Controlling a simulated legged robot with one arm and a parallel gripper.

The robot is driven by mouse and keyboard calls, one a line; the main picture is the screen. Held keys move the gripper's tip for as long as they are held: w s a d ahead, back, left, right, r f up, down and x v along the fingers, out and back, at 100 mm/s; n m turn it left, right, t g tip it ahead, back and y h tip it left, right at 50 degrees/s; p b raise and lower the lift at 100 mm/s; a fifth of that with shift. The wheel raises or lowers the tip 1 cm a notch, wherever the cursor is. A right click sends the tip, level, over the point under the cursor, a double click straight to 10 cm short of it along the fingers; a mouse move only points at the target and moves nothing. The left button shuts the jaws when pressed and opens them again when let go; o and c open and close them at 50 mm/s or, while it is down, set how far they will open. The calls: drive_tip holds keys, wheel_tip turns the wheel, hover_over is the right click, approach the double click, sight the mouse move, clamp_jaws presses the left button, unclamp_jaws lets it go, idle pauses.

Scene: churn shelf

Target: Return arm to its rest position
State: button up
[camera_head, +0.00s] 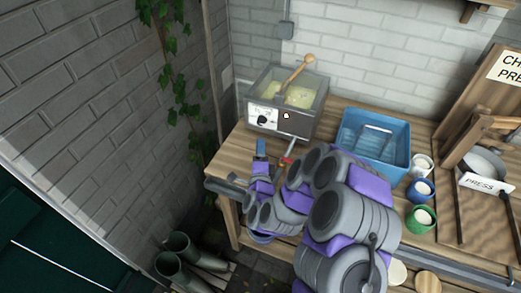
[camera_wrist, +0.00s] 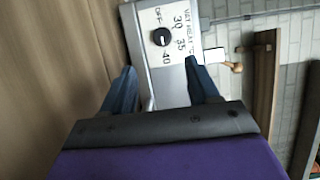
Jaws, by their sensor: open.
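My arm (camera_head: 340,205), grey with purple sections, reaches over the front of the wooden bench (camera_head: 226,151). My gripper (camera_head: 261,148) is at the bench's left part, in front of the vat (camera_head: 291,121). In the wrist view my gripper (camera_wrist: 160,66) has its two blue fingers apart, with nothing seen held between them. Beyond them is the vat's control panel (camera_wrist: 181,68) with a black dial (camera_wrist: 161,37) and heat numbers. The panel appears turned sideways there. Whether the fingers touch the vat cannot be told.
The vat holds pale yellow contents and a wooden-handled tool (camera_head: 297,71). A blue tub (camera_head: 402,150), small pots (camera_head: 419,219) and a press (camera_head: 486,183) stand to the right. A brick wall (camera_head: 80,120) with ivy closes the left side.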

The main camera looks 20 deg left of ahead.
drive_tip(key=shift+a+f, duration=0.1)
drive_tip(key=shift+a, duration=0.2)
drive_tip(key=shift+w+d, duration=0.1)
drive_tip(key=shift+d, duration=0.05)
drive_tip(key=shift+r, duration=0.2)
drive_tip(key=shift+w+r+n+g+y, duration=0.1)
drive_tip(key=shift+r+n+g+y, duration=0.1)
drive_tip(key=shift+n+g+y, duration=0.15)
drive_tip(key=s+d+r+n+g+h, duration=0.1)
drive_tip(key=s+d+r+n+g, duration=0.2)
drive_tip(key=s+d+n+g, duration=0.35)
drive_tip(key=s+d+r+n+g+h, duration=0.1)
drive_tip(key=s+d+r+n+g, duration=0.25)
drive_tip(key=s+d, duration=0.5)
drive_tip(key=s+d+r+n+g+h, duration=0.2)
drive_tip(key=s+d+r+n+g, duration=0.2)
drive_tip(key=s+d, duration=0.4)
drive_tip(key=s+d+r+g+h, duration=0.1)
drive_tip(key=s+d+g, duration=0.1)
drive_tip(key=s+d, duration=0.3)
drive_tip(key=s+d+r+g+h, duration=0.1)
drive_tip(key=s+d, duration=0.3)
drive_tip(key=s, duration=0.7)
drive_tip(key=shift+d+r+g, duration=0.4)
drive_tip(key=shift+r+g, duration=0.25)
drive_tip(key=shift+r, duration=0.15)
